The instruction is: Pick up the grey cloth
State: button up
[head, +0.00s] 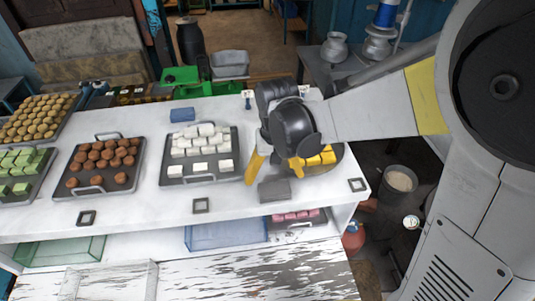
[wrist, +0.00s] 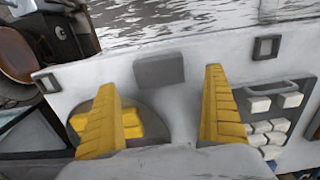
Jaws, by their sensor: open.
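The grey cloth (head: 274,190) is a small dark grey folded rectangle lying flat on the white counter (head: 230,208) near its front edge. It also shows in the wrist view (wrist: 159,70), at upper centre. My gripper (head: 273,168) is open and empty, with yellow fingers apart. In the head view it hangs over the counter just behind the cloth. In the wrist view the cloth appears beyond the fingertips (wrist: 160,78), centred between them, and nothing is gripped. No contact with the cloth shows.
A round plate with yellow blocks (head: 325,156) is just right of my gripper. A tray of white blocks (head: 205,171) is on the left, with a tray of brown balls (head: 100,165) farther left. A blue block (head: 182,114) lies behind. Square frames (head: 201,205) lie along the front edge.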

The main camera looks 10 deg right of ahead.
aim_at(274, 188)
jog(key=shift+f, duration=0.75)
jog(key=f, duration=0.4)
jog(key=w+f, duration=0.1)
jog(key=f, duration=0.1)
jog(key=shift+d, duration=0.1)
jog(key=shift+s, duration=0.1)
jog(key=c, duration=1.1)
